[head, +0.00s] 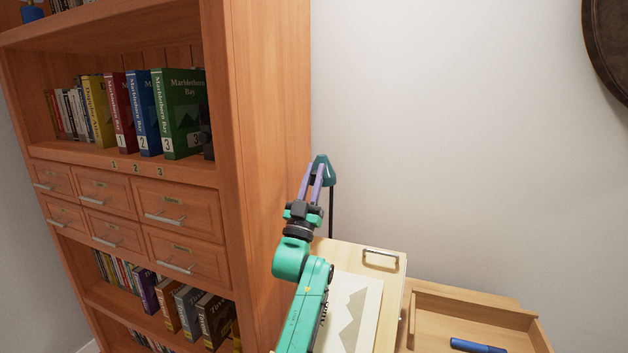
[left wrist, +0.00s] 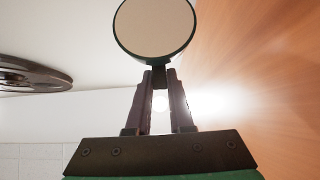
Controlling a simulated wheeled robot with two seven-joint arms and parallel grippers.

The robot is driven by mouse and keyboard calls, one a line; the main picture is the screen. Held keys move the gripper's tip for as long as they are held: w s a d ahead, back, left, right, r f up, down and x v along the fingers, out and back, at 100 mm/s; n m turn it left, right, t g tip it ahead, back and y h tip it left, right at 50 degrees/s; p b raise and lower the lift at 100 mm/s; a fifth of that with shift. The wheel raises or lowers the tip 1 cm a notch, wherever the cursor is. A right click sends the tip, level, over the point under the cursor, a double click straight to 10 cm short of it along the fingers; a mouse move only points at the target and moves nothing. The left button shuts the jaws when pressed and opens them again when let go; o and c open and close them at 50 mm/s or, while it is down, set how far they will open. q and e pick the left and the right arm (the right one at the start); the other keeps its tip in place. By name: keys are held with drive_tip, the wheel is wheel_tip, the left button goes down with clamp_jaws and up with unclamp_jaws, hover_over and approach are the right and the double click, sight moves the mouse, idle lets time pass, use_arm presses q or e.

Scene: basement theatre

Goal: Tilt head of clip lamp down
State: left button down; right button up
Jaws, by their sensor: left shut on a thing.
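The clip lamp's teal head (head: 323,166) is beside the bookcase's right side, above a thin dark stem (head: 331,212). In the left wrist view its round pale face with a dark rim (left wrist: 153,27) is at the top. My left gripper (head: 319,173) reaches up to the head from below. Its two fingers (left wrist: 159,72) are shut on a small dark part at the lower edge of the head. The lamp's clip is not clearly visible. My right gripper is not in view.
A wooden bookcase (head: 266,150) with books and drawers stands close on the left. Below the lamp is a pale wooden surface with a handle (head: 381,254) and a mountain print (head: 352,316). An open wooden tray (head: 470,304) holds a blue cylinder (head: 477,345).

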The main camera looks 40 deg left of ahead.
use_arm(q)
drive_tip(key=c, duration=0.8)
unclamp_jaws()
drive_tip(key=shift+w, duration=0.1)
drive_tip(key=b+v, duration=0.2)
drive_tip(key=v, duration=1.2)
drive_tip(key=shift+s, duration=0.3)
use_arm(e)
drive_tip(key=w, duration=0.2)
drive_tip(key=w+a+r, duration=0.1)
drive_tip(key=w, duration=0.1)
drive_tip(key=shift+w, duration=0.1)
use_arm(q)
drive_tip(key=shift+f, duration=0.1)
